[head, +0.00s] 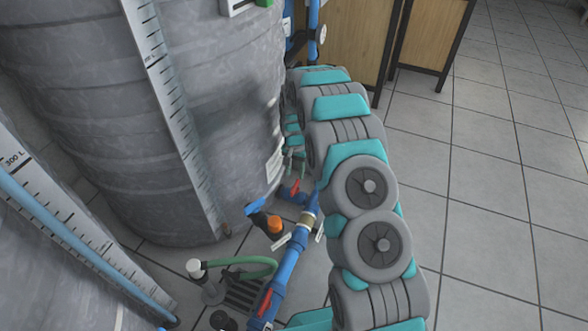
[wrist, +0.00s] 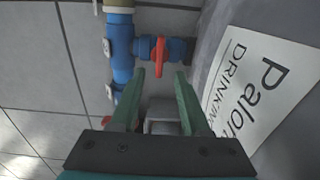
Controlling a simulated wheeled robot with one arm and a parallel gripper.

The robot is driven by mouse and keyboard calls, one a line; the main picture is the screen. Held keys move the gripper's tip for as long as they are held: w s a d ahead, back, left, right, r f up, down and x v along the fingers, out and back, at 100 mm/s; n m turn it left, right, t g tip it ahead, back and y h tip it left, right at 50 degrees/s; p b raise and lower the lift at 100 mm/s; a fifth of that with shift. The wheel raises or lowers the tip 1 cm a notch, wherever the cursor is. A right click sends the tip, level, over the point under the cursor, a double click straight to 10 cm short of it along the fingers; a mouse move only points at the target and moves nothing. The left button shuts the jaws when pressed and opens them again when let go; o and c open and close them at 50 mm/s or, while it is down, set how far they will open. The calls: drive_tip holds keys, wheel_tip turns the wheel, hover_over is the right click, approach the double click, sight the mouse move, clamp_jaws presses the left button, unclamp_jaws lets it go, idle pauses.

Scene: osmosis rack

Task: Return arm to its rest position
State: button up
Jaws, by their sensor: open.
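My gripper (wrist: 160,76) is open in the wrist view, with its two green fingers apart and nothing held between them. Its tips point at a red valve handle (wrist: 160,55) on a blue pipe fitting (wrist: 122,50). The handle lies just past the tips, and I cannot tell the gap. In the head view my grey and teal arm reaches from the bottom right up beside the large grey tank (head: 230,100). My gripper end is low beside the tank and partly hidden by the arm. A red valve handle (head: 293,194) shows there near the tank's foot.
A blue pipe (head: 288,258) runs along the floor with another red valve (head: 265,303). An orange-capped fitting (head: 274,224) and a green hose (head: 250,268) are beside it. A white label (wrist: 262,90) is on the tank. Wooden cabinets (head: 345,40) stand behind. Tiled floor (head: 490,170) at right is clear.

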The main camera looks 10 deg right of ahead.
drive_tip(key=shift+r, duration=0.1)
drive_tip(key=s+r+n+p, duration=0.2)
drive_tip(key=s+r, duration=0.8)
drive_tip(key=r, duration=0.4)
drive_tip(key=s+r+n+p, duration=0.1)
drive_tip(key=s+r, duration=0.8)
drive_tip(key=r, duration=0.5)
drive_tip(key=s+r+n+p, duration=0.1)
drive_tip(key=s+r, duration=0.2)
drive_tip(key=s, duration=0.6)
drive_tip(key=s+r+n+g+p, duration=0.1)
drive_tip(key=s+r, duration=0.3)
drive_tip(key=s, duration=0.6)
drive_tip(key=s+r+n+p, duration=0.1)
drive_tip(key=s+r, duration=0.2)
drive_tip(key=s, duration=0.6)
drive_tip(key=shift+s+d+r+n+g, duration=0.2)
drive_tip(key=shift+s+n+g, duration=0.2)
